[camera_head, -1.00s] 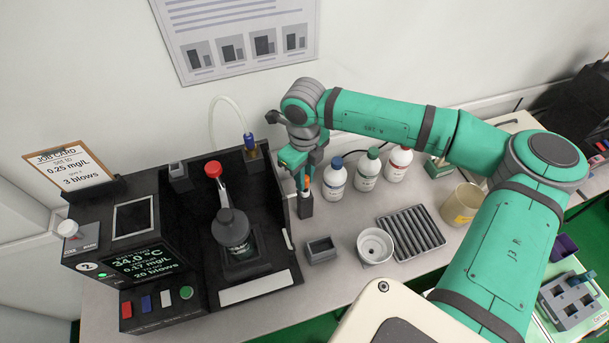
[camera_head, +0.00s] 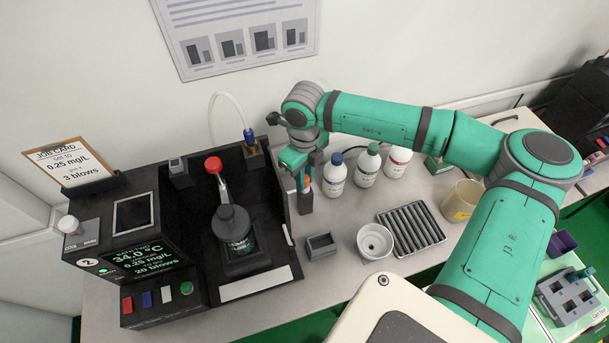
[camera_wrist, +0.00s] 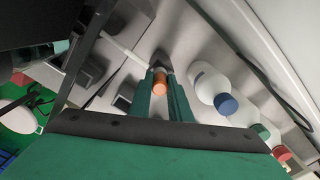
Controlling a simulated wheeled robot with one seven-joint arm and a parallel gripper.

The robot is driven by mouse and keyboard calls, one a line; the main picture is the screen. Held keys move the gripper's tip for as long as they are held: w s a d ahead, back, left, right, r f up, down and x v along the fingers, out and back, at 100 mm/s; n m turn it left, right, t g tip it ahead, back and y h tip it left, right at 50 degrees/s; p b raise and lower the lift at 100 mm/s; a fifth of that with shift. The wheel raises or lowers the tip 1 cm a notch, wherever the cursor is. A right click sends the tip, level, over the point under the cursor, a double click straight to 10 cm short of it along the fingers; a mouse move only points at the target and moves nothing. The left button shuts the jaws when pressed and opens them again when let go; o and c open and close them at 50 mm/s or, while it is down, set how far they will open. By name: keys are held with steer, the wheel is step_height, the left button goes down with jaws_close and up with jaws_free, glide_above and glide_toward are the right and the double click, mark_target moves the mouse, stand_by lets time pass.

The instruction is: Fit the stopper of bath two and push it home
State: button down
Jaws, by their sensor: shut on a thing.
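The tester marked 2 (camera_head: 131,250) stands at the left with a lit display. In its black bay sits a dark bottle (camera_head: 240,245) with a grey top (camera_head: 231,221), from which a stem with a red knob (camera_head: 213,165) rises, tilted. I cannot tell which part is the stopper. My gripper (camera_head: 304,180), right of the bay wall, is shut on a small orange piece, clearest in the wrist view (camera_wrist: 159,84). A dark upright holder (camera_head: 306,203) is directly below the fingers. I cannot tell whether the orange piece sits in it.
Capped bottles (camera_head: 334,178) stand right of my gripper. A small grey box (camera_head: 320,246), a white cup (camera_head: 375,241), a ribbed tray (camera_head: 412,230) and a beige beaker (camera_head: 461,201) stand in front. A clear tube (camera_head: 229,95) arches behind the bay. The job card (camera_head: 69,163) reads 0.25 mg/L.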

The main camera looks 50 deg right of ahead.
steer(key=c, duration=1.6)
jaws_free()
steer(key=shift+o, duration=0.2)
step_height(320, 180, up, 11)
steer(key=shift+f, duration=0.15)
